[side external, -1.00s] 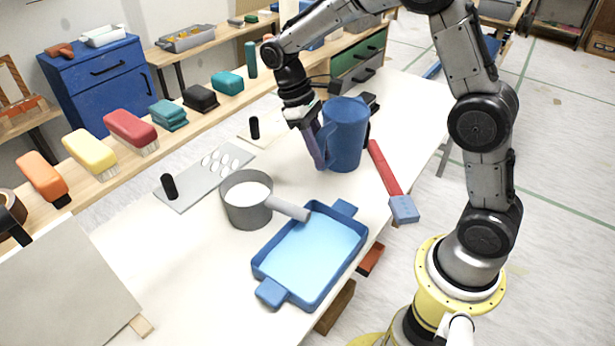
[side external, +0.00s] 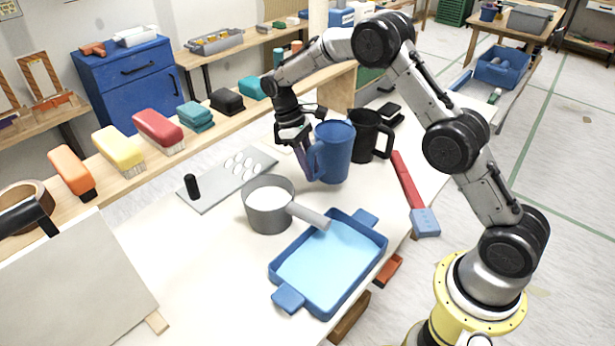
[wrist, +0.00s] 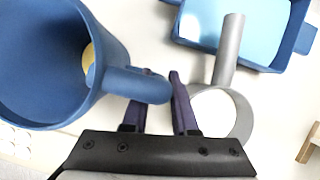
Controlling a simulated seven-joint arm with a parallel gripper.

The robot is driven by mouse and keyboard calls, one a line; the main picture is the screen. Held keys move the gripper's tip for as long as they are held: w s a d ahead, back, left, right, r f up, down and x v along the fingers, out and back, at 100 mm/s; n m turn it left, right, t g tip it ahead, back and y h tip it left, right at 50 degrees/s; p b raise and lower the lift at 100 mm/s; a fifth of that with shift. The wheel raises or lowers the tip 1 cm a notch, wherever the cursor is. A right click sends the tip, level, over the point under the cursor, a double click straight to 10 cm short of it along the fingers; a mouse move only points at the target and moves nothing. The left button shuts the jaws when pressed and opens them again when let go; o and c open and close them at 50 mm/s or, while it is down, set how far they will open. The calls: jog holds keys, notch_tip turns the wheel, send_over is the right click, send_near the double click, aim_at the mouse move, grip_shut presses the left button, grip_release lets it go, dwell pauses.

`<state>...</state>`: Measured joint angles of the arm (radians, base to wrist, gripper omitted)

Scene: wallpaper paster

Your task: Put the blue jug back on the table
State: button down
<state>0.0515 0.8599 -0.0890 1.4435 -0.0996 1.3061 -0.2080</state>
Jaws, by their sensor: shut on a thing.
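The blue jug (side external: 336,155) is upright or nearly so in the side view, above the white table (side external: 200,262). I cannot tell whether its base touches the table. My gripper (side external: 306,164) is at the jug's left, shut on its handle (side external: 314,157). In the wrist view the jug (wrist: 113,40) fills the left side, and its handle (wrist: 143,84) runs between the fingers (wrist: 161,82). A pale yellow patch shows inside the jug. The fingertips are partly hidden by the handle.
A black jug (side external: 364,128) stands just behind and right of the blue one. A grey saucepan (side external: 266,212) of white stuff and a blue tray (side external: 325,265) stand nearer the camera. A red-handled tool (side external: 405,180) lies right. Bare table lies at left front.

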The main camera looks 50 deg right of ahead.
jog(key=shift+w+f, duration=0.55)
jog(key=shift+f, duration=1.7)
jog(key=c, duration=0.7)
grip_release()
